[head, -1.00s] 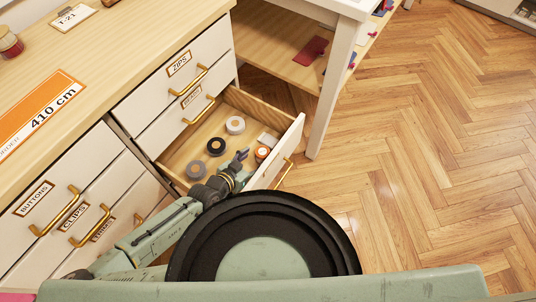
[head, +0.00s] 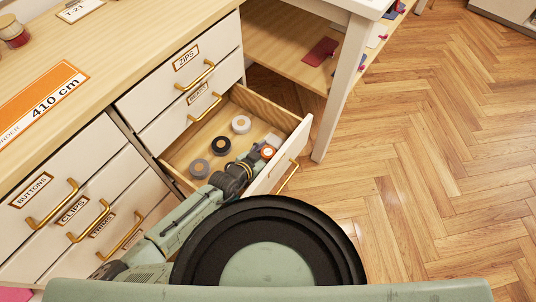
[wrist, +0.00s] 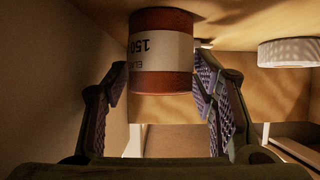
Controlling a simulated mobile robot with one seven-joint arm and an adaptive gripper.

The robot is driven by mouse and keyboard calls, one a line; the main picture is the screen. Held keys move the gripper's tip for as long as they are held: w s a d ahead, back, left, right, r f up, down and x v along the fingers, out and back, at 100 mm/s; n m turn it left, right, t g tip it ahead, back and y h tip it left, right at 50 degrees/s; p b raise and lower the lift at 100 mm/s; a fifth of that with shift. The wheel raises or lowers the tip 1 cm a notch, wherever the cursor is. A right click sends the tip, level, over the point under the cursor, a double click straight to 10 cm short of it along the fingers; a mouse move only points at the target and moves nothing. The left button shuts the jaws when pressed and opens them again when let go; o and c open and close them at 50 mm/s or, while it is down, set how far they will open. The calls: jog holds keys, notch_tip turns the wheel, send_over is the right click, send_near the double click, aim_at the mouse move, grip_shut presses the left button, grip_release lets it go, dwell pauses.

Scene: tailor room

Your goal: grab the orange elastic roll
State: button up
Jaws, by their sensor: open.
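The orange elastic roll (head: 267,152) stands in the open drawer, close to its front panel. In the wrist view the orange roll (wrist: 161,82) shows a white label with upside-down print. My gripper (wrist: 158,95) is open, with one finger on each side of the roll. The left finger has a small gap to it; the right finger is very near its edge, and I cannot tell if it touches. In the head view my gripper (head: 256,152) is down in the drawer at the roll, and its fingers are partly hidden.
Closed drawers with brass handles are above and to the left. A white table leg (head: 338,95) stands to the right of the drawer.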

jog(key=shift+c, duration=0.4)
jog(key=c, duration=0.8)
